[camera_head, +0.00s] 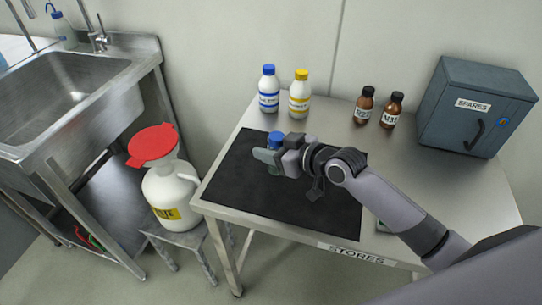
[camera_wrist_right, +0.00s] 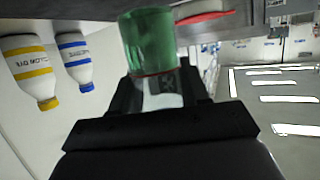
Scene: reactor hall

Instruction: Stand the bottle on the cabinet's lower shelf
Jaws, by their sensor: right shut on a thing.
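My right gripper (camera_head: 285,157) is shut on a green bottle with a blue cap (camera_head: 275,137), over the black mat on the table. I cannot tell whether the bottle touches the mat. In the right wrist view the green body of the bottle (camera_wrist_right: 147,38) shows between the fingers (camera_wrist_right: 160,88). A dark blue-grey cabinet marked SPARES (camera_head: 475,107) stands at the table's back right. Its door with a black handle looks shut, so its shelves are hidden. My left gripper is not in view.
A blue-capped white bottle (camera_head: 268,90) and a yellow-capped one (camera_head: 300,95) stand behind the mat (camera_head: 240,190). Two brown bottles (camera_head: 364,106) (camera_head: 392,110) stand left of the cabinet. A red-topped waste jug (camera_head: 168,190) and a sink (camera_head: 75,95) are at left.

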